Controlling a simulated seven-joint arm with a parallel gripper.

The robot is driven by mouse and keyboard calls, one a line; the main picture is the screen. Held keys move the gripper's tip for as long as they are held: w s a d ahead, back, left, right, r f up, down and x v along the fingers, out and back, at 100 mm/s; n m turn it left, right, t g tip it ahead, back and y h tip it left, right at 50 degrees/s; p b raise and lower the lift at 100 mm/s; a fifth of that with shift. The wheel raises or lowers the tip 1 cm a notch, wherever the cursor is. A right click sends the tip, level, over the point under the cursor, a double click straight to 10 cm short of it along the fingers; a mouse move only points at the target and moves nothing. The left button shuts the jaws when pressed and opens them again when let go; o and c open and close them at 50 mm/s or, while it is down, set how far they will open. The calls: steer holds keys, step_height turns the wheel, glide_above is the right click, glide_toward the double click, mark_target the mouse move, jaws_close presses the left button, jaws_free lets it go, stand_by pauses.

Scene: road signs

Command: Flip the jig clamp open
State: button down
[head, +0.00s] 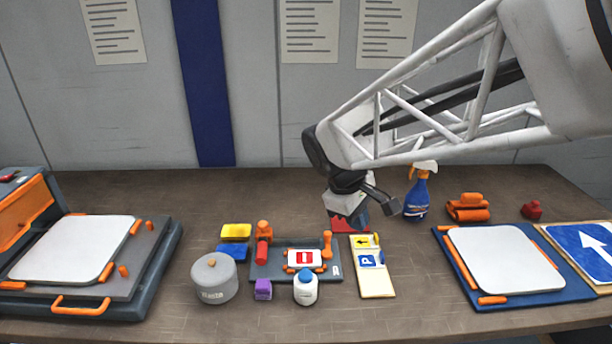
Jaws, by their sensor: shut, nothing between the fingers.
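A small dark jig (333,273) lies in the middle of the table with a white plate (293,263) bearing a red sign on it. An orange clamp (327,244) with a rounded top stands at the jig's right edge. Whether it presses on the plate is too small to tell. My gripper (346,225) is shut and empty, just right of and behind the clamp, pointing down. Its red fingertips are low over the table behind the sign card. I cannot tell whether they touch the clamp; a small gap seems to show.
Around the jig are a grey pot (214,281), a white bottle (306,289), a purple block (263,289), yellow and blue sponges (235,232), a red-and-orange item (263,240) and a sign card (378,286). A blue spray bottle (417,196) stands behind right. Bare table lies behind the jig.

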steer(key=w+a+f+n+h, duration=0.2)
steer(key=w+a+f+n, duration=0.3)
steer(key=w+a, duration=0.3)
steer(key=w+a+f+n+h, duration=0.2)
steer(key=w+a+f+n, duration=0.3)
steer(key=w+a, duration=0.3)
steer(key=shift+w+a+t, duration=0.3)
steer(key=shift+w+a, duration=0.05)
steer(key=shift+a, duration=0.05)
steer(key=shift+f, duration=0.15)
glide_toward(327, 245)
steer(key=f, duration=0.1)
steer(key=w+f, duration=0.1)
steer(key=shift+w+a+f, duration=0.3)
steer(key=shift+a+f, duration=0.05)
steer(key=shift+a, duration=0.05)
steer(key=d, duration=0.2)
steer(key=shift+w+d+f, duration=0.2)
steer(key=shift+d+f, duration=0.1)
steer(key=shift+w+d+f, duration=0.1)
steer(key=shift+d, duration=0.45)
